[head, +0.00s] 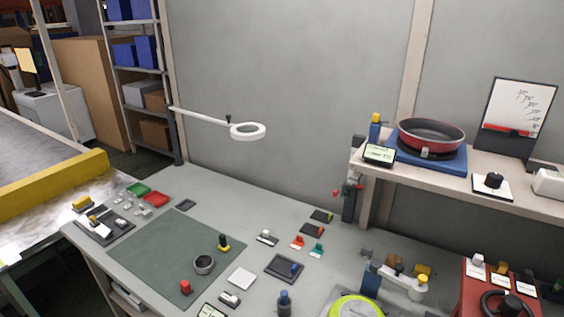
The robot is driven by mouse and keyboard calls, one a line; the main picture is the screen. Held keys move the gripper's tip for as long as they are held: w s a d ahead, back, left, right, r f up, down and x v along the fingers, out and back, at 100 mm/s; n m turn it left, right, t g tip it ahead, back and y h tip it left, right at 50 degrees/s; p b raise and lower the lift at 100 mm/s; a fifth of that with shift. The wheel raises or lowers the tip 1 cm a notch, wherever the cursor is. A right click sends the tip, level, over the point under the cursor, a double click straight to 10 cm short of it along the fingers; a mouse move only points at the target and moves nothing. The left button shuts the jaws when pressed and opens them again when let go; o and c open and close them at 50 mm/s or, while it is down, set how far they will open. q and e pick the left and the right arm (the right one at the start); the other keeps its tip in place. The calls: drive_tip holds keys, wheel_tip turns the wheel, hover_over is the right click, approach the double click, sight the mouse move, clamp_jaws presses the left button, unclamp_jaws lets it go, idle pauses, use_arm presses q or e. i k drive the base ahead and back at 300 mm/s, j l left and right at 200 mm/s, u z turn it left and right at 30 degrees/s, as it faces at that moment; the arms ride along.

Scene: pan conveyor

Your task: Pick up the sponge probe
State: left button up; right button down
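I cannot tell for sure which item is the sponge probe. A small black-topped piece with a yellow base (224,243) stands upright on the green mat (150,258). Near it are a grey ring-shaped cup (204,264) and a red piece (186,287). A dark tray (284,268) with a small blue item (294,267) lies to the right. A yellow block (82,203) and a dark tray with white parts (104,226) are at the bench's left end. Neither of my grippers is in view.
A ring lamp (247,131) reaches over the bench. A red pan (431,134) sits on a blue base on the raised shelf (400,172). A red box (480,300) and several small tools crowd the right side. The bench's back middle is fairly clear.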

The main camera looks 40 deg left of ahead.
sight(223, 247)
drive_tip(key=u, duration=1.55)
